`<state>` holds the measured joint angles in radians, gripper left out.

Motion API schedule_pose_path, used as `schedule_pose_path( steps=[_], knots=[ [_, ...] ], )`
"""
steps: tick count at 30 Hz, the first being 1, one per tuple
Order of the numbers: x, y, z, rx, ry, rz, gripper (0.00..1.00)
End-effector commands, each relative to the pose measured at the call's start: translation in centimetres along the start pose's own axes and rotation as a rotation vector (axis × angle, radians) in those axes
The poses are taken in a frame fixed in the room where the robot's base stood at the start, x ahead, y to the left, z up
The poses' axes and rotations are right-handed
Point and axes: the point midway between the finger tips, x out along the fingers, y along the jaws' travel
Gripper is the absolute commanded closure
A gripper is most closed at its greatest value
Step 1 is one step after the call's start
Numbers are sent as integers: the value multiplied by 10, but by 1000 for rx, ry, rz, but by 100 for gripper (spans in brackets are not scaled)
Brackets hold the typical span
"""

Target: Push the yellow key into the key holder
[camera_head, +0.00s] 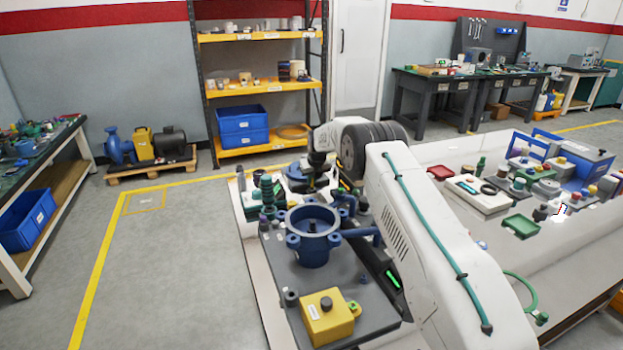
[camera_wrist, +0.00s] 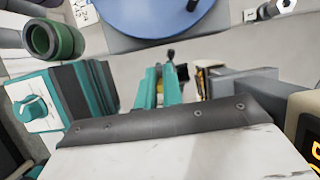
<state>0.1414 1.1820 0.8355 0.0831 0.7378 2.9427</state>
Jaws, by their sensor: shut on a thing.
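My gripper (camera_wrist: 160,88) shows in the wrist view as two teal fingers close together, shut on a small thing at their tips. A small yellow piece with a dark part, which looks like the yellow key (camera_wrist: 182,72), shows at the tips, mostly hidden by the fingers. In the head view my arm hides the fingers, and the wrist is over the far end of the fixture table. I cannot clearly pick out the key holder; a grey block with a black and yellow edge (camera_wrist: 200,80) stands just right of the fingertips.
A large blue disc (camera_wrist: 150,15) lies ahead of the fingers. A green-ringed cylinder (camera_wrist: 52,39) and a teal knob box (camera_wrist: 35,112) are at left. In the head view a blue flanged housing (camera_head: 313,250) and a yellow button box (camera_head: 328,318) stand nearer on the dark plate.

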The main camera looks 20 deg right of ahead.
Motion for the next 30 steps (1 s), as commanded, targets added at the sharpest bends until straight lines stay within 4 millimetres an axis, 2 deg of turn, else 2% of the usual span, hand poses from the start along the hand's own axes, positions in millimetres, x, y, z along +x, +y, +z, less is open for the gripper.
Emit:
schedule_pose_path(
  steps=[30],
  knots=[
    [11, 0, -4, 0, 0, 0, 100]
  ],
)
